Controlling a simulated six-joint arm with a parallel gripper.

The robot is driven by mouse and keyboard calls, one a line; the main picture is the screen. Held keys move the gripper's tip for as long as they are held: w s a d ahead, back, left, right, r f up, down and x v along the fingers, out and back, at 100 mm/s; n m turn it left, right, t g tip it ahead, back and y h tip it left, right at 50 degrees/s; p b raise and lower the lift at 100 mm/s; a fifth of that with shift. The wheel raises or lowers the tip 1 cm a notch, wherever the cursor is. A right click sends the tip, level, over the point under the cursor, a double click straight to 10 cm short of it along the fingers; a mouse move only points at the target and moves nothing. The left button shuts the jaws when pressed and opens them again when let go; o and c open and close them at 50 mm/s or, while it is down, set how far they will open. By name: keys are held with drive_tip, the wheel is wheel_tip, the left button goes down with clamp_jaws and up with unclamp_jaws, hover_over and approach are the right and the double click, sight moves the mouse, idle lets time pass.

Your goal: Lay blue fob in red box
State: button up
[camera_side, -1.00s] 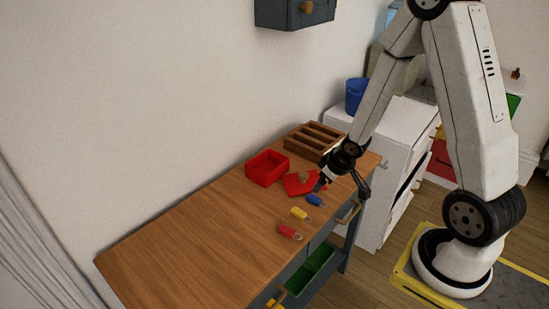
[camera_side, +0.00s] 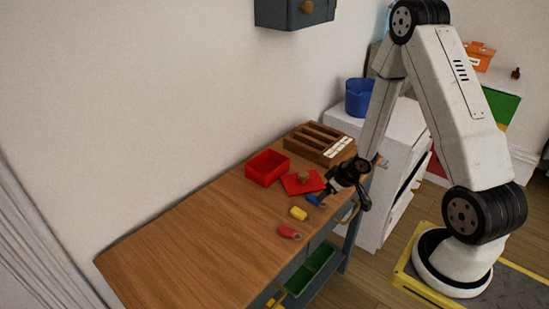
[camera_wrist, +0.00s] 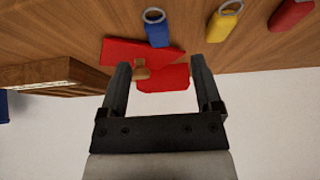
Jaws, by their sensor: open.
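A red lid (camera_side: 294,186) with a wooden knob lies flat between the box and the blue fob.
A yellow fob (camera_side: 299,214) and a red fob (camera_side: 289,232) lie nearer the front edge. A wooden compartment tray (camera_side: 312,143) with white pieces stands at the back. A blue bucket (camera_side: 360,99) stands on a white cabinet. The worktop's left part is clear.

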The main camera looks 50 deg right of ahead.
sight(311, 198)
drive_tip(key=shift+w+f, duration=0.2)
drive_tip(key=shift+f, duration=0.15)
drive_tip(key=shift+d+x, duration=0.2)
drive_tip(key=shift+x, duration=2.4)
drive_tip(key=shift+s, duration=0.1)
clamp_jaws()
